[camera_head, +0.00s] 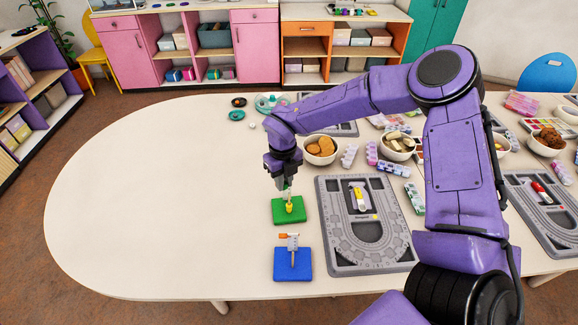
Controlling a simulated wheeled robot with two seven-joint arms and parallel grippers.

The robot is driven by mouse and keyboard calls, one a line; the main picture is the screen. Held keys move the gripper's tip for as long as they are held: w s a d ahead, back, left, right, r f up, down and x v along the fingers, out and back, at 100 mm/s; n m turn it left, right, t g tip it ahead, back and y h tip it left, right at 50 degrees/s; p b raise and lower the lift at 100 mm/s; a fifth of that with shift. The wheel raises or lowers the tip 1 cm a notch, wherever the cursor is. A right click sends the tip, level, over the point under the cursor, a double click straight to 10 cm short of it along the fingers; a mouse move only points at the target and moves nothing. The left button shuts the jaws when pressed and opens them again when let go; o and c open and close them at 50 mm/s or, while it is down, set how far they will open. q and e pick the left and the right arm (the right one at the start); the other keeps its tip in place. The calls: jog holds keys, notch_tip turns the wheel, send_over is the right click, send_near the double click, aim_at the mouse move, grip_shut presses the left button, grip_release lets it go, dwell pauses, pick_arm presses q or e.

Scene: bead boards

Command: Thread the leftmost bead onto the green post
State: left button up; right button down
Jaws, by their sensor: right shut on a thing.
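The green board (278,216) lies on the table, with a small yellow piece (289,206) at its middle where the post stands. My right gripper (287,189) points down just above it and is shut on a small bead, mostly hidden by the fingers. I cannot tell whether that bead is around the post. The blue board (293,269) lies in front of it, with an upright post carrying a crosswise piece, orange at its left end (284,236) and pale at the right. My left gripper is not in view.
A grey bead tray (332,225) lies right of the boards. A bowl of orange pieces (320,150) and pill-shaped bead boxes stand behind it. Teal and dark small dishes lie at the back. The left of the white table (150,200) is clear.

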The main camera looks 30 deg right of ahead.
aim_at(289, 192)
jog(key=m, duration=0.2)
jog(key=d+m, duration=0.1)
jog(key=m, duration=0.1)
jog(key=d+m, duration=0.1)
jog(key=shift+w+r+m+p, duration=0.3)
jog(key=shift+r+m+p, duration=0.1)
jog(key=shift+d+f, duration=0.1)
jog(key=shift+f, duration=0.05)
jog(key=shift+f+b, duration=1.9)
jog(key=shift+f, duration=0.5)
jog(key=shift+f+b, duration=0.65)
jog(key=shift+f, duration=0.15)
jog(key=shift+f+b, duration=0.65)
jog(key=shift+f, duration=0.1)
jog(key=shift+f, duration=0.15)
jog(key=c, duration=1)
grip_release()
